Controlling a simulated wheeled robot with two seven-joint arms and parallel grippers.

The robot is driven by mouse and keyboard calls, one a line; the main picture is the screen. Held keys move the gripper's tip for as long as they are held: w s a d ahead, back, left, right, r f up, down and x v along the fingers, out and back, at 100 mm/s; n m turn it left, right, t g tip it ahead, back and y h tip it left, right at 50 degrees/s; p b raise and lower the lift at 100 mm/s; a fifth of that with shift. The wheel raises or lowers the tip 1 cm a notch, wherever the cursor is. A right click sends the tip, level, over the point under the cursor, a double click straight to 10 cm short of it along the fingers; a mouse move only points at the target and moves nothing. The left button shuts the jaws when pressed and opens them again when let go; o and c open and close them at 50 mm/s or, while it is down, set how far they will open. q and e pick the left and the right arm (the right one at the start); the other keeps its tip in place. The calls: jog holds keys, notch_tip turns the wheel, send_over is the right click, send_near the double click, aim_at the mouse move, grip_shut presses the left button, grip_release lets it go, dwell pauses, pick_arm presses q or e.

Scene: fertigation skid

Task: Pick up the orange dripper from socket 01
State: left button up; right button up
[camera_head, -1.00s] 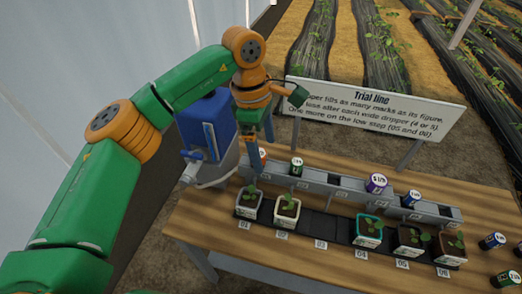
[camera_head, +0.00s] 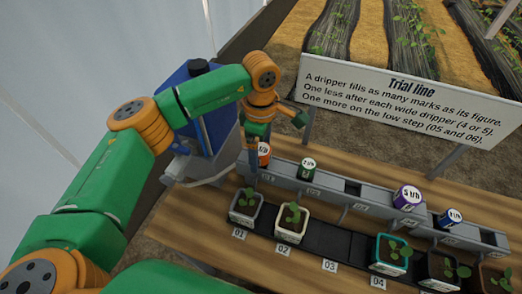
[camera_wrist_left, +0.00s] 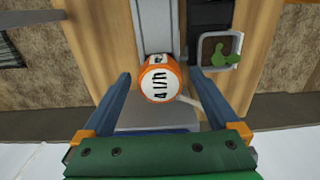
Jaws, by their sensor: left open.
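The orange dripper (camera_head: 264,153), with a white label face, sits at the left end of the grey socket rail (camera_head: 328,185). In the left wrist view the orange dripper (camera_wrist_left: 159,80) shows "4 l/h" on its face. My left gripper (camera_head: 258,150) is open over the left end of the rail. In the left wrist view its two blue fingers (camera_wrist_left: 162,103) stand either side of the dripper, apart from it. The dripper's lower part and its socket are hidden. My right gripper is not in view.
A green dripper (camera_head: 308,168), a purple dripper (camera_head: 407,197) and a blue dripper (camera_head: 449,217) stand along the rail. Potted seedlings (camera_head: 292,222) line the front. A blue tank (camera_head: 204,125) stands at the left and a sign (camera_head: 400,98) behind.

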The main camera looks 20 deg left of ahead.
pick_arm(q)
jog(key=c, duration=1.4)
jog(key=shift+c, duration=0.2)
